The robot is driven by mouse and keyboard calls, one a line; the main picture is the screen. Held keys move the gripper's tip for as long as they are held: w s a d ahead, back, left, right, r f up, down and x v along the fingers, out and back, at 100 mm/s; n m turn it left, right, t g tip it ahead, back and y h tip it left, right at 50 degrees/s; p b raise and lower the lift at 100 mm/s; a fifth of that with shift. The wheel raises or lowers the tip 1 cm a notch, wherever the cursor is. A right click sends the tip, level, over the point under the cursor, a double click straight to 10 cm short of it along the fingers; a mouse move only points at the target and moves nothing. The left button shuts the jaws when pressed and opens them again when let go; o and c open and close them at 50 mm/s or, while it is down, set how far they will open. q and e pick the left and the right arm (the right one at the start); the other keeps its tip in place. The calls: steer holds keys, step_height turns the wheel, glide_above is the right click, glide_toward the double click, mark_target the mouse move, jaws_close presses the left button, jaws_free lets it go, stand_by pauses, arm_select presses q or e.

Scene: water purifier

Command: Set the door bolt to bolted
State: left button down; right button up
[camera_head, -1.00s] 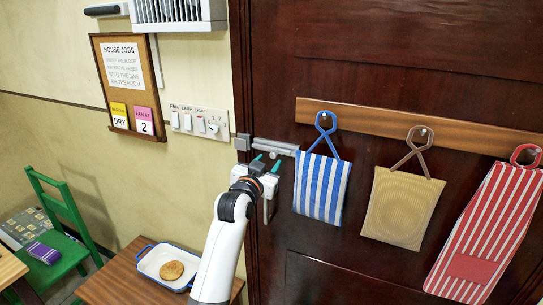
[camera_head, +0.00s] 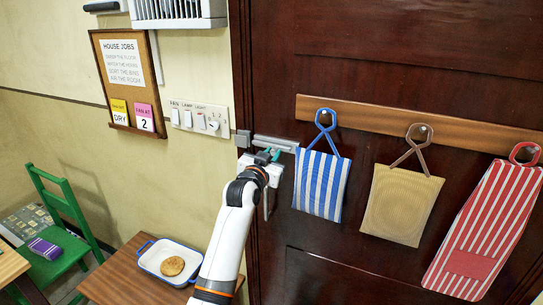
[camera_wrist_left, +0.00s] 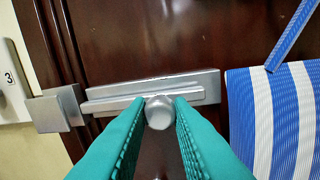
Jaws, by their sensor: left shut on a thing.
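The door bolt (camera_head: 275,143) is a silver bar on a plate on the dark wooden door, near its left edge. It also shows in the left wrist view (camera_wrist_left: 200,88), with a round knob (camera_wrist_left: 158,112) on its lower side. The silver keeper (camera_head: 242,140) sits on the frame to the left; in the wrist view (camera_wrist_left: 56,110) a gap shows between it and the bolt bar. My left gripper (camera_head: 267,156) has its teal fingers on both sides of the knob, shut on it. My right gripper is in neither view.
A switch panel (camera_head: 200,119) is on the wall to the left. A tray with a round food item (camera_head: 172,266) stands below.

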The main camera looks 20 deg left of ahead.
mark_target(263, 146)
arm_select(q)
steer(key=a, duration=0.4)
steer(key=shift+a+b, duration=0.25)
steer(key=shift+b, duration=0.05)
steer(key=shift+w+d, duration=0.1)
steer(key=c, duration=1.6)
jaws_free()
steer(key=o, duration=0.3)
steer(key=shift+a, duration=0.25)
steer(key=shift+d, duration=0.15)
